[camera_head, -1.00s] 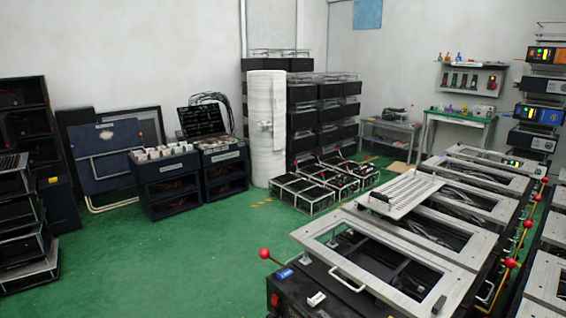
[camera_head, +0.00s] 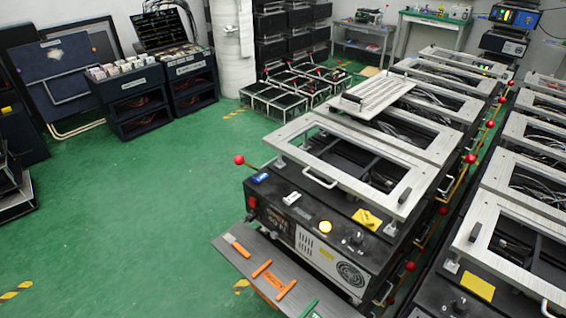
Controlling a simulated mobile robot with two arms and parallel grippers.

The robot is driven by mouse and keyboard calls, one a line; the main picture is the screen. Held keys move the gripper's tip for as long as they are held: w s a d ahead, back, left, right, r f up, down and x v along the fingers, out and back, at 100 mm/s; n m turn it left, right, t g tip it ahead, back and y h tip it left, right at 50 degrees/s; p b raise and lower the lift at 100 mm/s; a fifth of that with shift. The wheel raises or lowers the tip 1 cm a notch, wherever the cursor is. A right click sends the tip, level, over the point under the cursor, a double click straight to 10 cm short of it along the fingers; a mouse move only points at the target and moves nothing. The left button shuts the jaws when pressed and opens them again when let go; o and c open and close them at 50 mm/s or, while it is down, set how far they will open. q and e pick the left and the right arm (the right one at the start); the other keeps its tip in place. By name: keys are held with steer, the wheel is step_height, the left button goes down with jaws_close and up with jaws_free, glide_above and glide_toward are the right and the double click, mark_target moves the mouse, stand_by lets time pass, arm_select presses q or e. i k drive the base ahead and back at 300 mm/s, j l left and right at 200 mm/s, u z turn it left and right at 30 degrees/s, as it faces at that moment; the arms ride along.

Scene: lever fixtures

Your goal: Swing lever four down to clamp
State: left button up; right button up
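Several levers with red ball knobs line the row of metal-framed fixtures. One red knob (camera_head: 239,160) stands out at the left side of the nearest fixture (camera_head: 300,178). Others run along the right side of the row: a near, low knob (camera_head: 410,266), a higher knob (camera_head: 471,158) on a yellow bar, and a smaller one (camera_head: 490,124) farther back. Neither of my grippers is in view.
A second row of fixtures (camera_head: 505,235) stands at the right, with a narrow gap between the rows. A grey shelf (camera_head: 236,256) with orange and green strips juts out at the front. Open green floor (camera_head: 120,220) lies to the left. Dark cabinets (camera_head: 140,105) stand at the back left.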

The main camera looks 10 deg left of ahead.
mark_target(239, 160)
steer(key=i+j+z, duration=0.1)
steer(key=j+z, duration=0.35)
steer(key=j, duration=0.45)
steer(key=j+z, duration=0.5)
steer(key=j, duration=0.9)
steer(key=k+j, duration=0.15)
steer(key=j, duration=0.9)
steer(key=k+j+z, duration=0.1)
steer(key=j, duration=0.45)
